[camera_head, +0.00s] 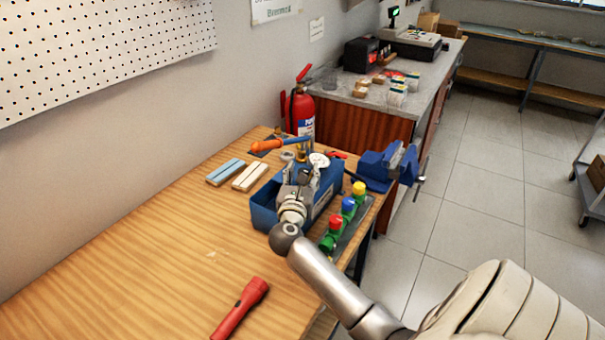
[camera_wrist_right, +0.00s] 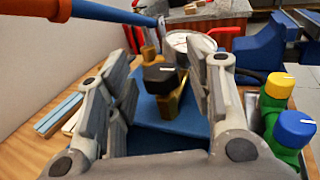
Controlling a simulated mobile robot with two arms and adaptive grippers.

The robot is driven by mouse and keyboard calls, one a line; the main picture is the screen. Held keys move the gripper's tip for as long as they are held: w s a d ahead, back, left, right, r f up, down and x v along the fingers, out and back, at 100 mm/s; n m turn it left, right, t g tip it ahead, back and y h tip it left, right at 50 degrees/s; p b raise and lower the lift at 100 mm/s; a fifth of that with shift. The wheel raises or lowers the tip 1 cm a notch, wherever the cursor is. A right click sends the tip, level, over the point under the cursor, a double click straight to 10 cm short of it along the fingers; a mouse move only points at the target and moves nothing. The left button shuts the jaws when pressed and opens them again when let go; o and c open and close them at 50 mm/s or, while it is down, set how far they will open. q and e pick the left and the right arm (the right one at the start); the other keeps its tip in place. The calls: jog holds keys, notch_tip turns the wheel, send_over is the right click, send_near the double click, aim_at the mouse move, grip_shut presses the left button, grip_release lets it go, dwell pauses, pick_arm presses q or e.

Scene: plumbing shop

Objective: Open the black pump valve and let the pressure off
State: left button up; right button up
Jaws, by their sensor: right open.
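The blue test pump (camera_head: 262,213) stands on the wooden bench, with a lever that has an orange grip (camera_head: 266,146). In the right wrist view, the black pump valve (camera_wrist_right: 159,73) is a black knob with a white mark, on a brass body (camera_wrist_right: 173,103). A round white gauge (camera_wrist_right: 180,41) sits behind it, its reading too small to tell. My right gripper (camera_head: 303,174) is over the pump, open. Its fingers stand on either side of the black knob, with visible gaps in the right wrist view. My left gripper is not in view.
Red, blue and yellow-capped green valves (camera_head: 347,207) stand right of the pump, close to my right arm. A blue vise (camera_head: 380,168) is at the bench's right edge. A red flashlight (camera_head: 240,308) lies in front. The bench's left part is clear.

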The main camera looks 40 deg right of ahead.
jog(key=shift+c, duration=1.4)
jog(key=c, duration=0.7)
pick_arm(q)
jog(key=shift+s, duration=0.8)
